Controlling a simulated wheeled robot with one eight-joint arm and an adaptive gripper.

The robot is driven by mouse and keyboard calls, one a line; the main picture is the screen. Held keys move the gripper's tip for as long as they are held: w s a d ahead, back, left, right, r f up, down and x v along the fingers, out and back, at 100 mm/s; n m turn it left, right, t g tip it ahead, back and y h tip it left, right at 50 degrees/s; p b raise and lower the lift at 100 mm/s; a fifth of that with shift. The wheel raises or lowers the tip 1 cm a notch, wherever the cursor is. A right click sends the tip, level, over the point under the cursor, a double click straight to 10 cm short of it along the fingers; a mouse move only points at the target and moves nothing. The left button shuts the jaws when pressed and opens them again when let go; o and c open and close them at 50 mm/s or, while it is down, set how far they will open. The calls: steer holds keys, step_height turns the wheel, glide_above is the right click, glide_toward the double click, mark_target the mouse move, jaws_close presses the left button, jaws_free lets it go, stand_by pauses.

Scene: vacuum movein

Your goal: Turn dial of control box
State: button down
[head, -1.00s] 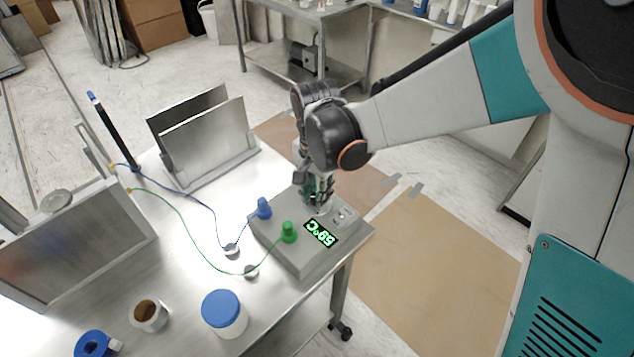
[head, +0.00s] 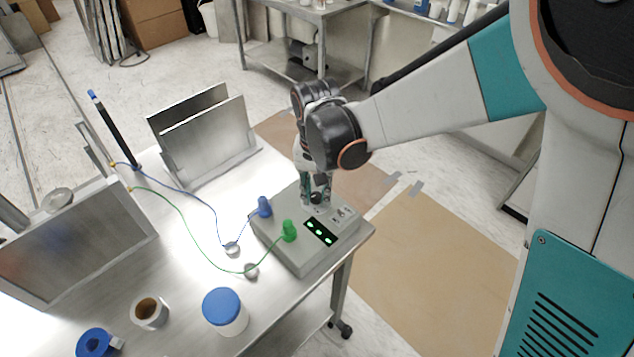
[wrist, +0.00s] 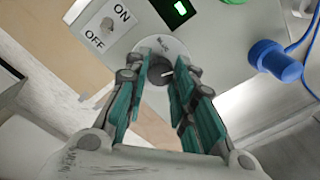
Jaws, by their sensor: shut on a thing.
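The grey control box (head: 290,257) sits on the near right corner of the metal table. Its small display (head: 320,232) shows a few green marks. The dark round dial (wrist: 160,72) with a white pointer line is on the box's top, in the middle of the wrist view. My gripper (wrist: 162,66) points down over the box, its teal fingers shut on the dial, one on each side. In the head view my gripper (head: 317,203) partly hides the dial. An ON/OFF switch (wrist: 106,25) is beside the dial, toward the upper left in the wrist view.
A blue plug (head: 264,207) and a green plug (head: 289,230) with wires stand on the box.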

mark_target(316, 195)
steer(key=n, duration=1.2)
steer(key=shift+n, duration=0.3)
stand_by(0.4)
steer(key=c, duration=1.3)
jaws_free()
steer(key=shift+c, duration=0.2)
step_height(316, 195, up, 8)
steer(key=shift+s+f, duration=0.1)
steer(key=shift+f, duration=0.15)
